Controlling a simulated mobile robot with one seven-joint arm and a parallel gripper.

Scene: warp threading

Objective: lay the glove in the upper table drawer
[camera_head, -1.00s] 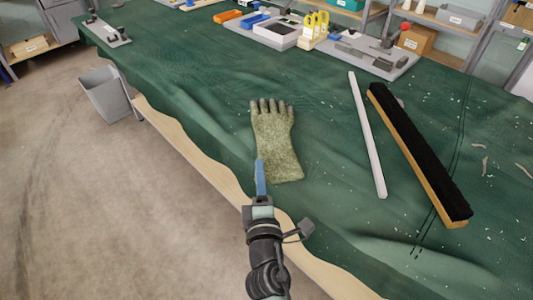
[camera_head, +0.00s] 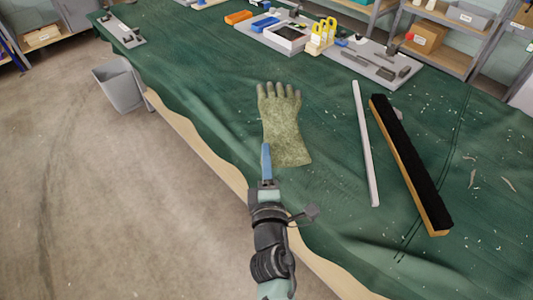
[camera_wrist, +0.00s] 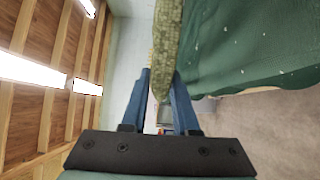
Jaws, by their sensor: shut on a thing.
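The glove (camera_head: 284,125) is olive green with grey fingertips. In the head view it appears over the green-covered table, fingers toward the far side and cuff toward me. My gripper (camera_head: 266,158) is at the left edge of its cuff. In the wrist view the glove (camera_wrist: 166,45) shows edge-on between the two blue fingers of my gripper (camera_wrist: 160,85), which are shut on it. The cloth-covered table (camera_head: 210,85) fills much of the head view. The upper table drawer cannot be made out in either view.
A white strip (camera_head: 365,145) and a long black brush (camera_head: 408,160) with a wooden edge lie right of the glove. Trays of tools (camera_head: 375,62) stand at the back. A grey bin (camera_head: 120,88) is left of the table. Floor at left is clear.

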